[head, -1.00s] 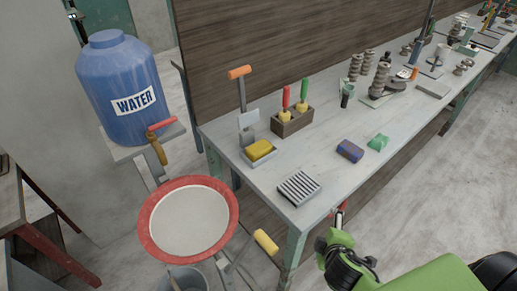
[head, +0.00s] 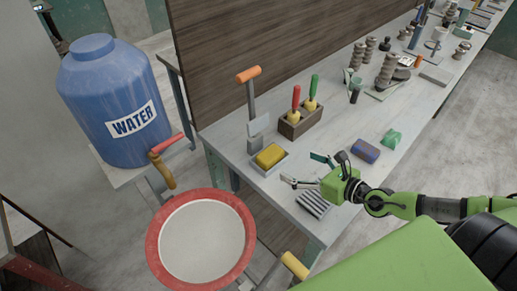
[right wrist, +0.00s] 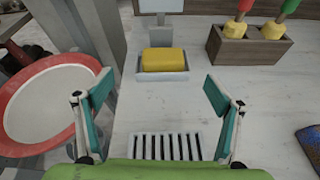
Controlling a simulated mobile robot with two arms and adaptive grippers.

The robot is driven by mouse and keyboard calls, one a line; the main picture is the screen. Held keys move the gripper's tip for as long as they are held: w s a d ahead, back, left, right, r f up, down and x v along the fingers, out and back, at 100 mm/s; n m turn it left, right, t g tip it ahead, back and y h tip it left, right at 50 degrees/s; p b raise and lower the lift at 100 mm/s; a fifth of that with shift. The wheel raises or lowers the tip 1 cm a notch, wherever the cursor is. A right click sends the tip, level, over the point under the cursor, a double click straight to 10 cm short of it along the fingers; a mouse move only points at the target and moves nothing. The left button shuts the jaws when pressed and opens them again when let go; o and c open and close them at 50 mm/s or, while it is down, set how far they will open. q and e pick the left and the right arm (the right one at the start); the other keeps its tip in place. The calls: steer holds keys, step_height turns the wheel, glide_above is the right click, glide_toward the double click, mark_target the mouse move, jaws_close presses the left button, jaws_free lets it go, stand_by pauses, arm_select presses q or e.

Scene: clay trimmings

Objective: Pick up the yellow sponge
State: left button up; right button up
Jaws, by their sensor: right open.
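The yellow sponge (head: 270,155) lies in a small pale tray (head: 258,168) near the left end of the workbench. In the right wrist view the sponge (right wrist: 164,59) sits ahead of my fingers, near the middle, in its tray (right wrist: 180,75). My right gripper (head: 302,170) is open and empty, with teal pads apart, above the slatted grey dish and to the right of the sponge. In the right wrist view the open fingers (right wrist: 160,95) frame bare bench short of the tray. My left gripper is not in view.
A wooden block with red and green handled tools (head: 300,120) stands behind the sponge, beside an orange-handled upright tool (head: 251,105). The slatted dish (head: 314,203) lies under my right gripper. A blue block (head: 366,150) and green piece (head: 391,138) lie right. A red-rimmed basin (head: 156,252) stands left of the bench.

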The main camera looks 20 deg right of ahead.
mark_target(272, 154)
steer(key=shift+w+a+f+n+p, duration=0.1)
steer(key=shift+w+f+n+p, duration=0.5)
steer(key=shift+w, duration=0.4)
steer(key=x, duration=0.5)
steer(key=shift+s+f, duration=0.1)
steer(key=shift+f, duration=0.15)
steer(key=shift+w+a+f, duration=0.1)
steer(key=shift+w+a, duration=0.05)
steer(key=shift+w, duration=0.15)
steer(key=shift+g, duration=0.3)
steer(key=shift+b+x, duration=0.65)
steer(key=shift+x, duration=2.05)
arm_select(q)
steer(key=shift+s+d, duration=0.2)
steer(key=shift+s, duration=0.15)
arm_select(e)
steer(key=c, duration=1.1)
steer(key=shift+o, duration=0.2)
steer(key=shift+d, duration=0.25)
